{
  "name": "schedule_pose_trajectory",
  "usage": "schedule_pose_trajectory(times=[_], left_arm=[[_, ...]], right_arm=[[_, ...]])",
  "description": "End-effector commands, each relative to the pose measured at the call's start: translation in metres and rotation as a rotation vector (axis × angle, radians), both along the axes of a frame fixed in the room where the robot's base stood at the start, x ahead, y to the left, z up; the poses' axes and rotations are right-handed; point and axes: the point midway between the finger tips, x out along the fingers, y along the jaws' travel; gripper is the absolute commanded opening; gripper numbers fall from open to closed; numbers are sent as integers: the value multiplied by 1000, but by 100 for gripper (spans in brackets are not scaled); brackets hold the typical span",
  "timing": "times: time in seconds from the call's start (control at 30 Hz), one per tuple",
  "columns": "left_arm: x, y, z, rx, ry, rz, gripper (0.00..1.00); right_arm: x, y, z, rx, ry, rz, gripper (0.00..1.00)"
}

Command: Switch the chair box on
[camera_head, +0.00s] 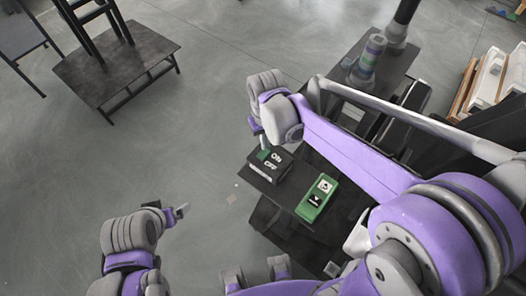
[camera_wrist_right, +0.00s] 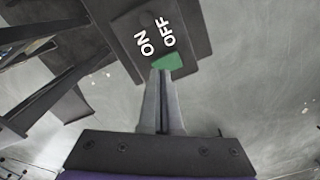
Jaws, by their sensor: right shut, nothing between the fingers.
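The black box marked ON and OFF (camera_head: 268,172) sits on a dark platform. It fills the top of the right wrist view (camera_wrist_right: 150,35), where its white ON and OFF labels show beside each other. A small green part (camera_wrist_right: 168,62) shows at its near edge, right at my fingertips. My right gripper (camera_wrist_right: 163,75) is shut and empty, its tips over or against this green part; I cannot tell if they touch. In the head view the right gripper (camera_head: 262,143) hangs at the box's far-left end. My left gripper (camera_head: 182,211) is off to the left, above the floor, away from the box.
A green box with white and black squares (camera_head: 317,199) lies beside the black box. A dark low table (camera_head: 117,63) stands at upper left. A striped cylinder (camera_head: 368,58) stands at upper right, with pallets (camera_head: 487,84) beyond. The floor between is open.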

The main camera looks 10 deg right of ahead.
Motion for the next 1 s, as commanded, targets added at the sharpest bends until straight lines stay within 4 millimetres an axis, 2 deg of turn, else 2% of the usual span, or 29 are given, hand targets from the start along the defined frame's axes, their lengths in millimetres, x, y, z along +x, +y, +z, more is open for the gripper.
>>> schedule_pose_trajectory(times=[1.0], left_arm=[[-4,0,-13,0,7,0,100]], right_arm=[[0,0,-16,0,0,0,0]])
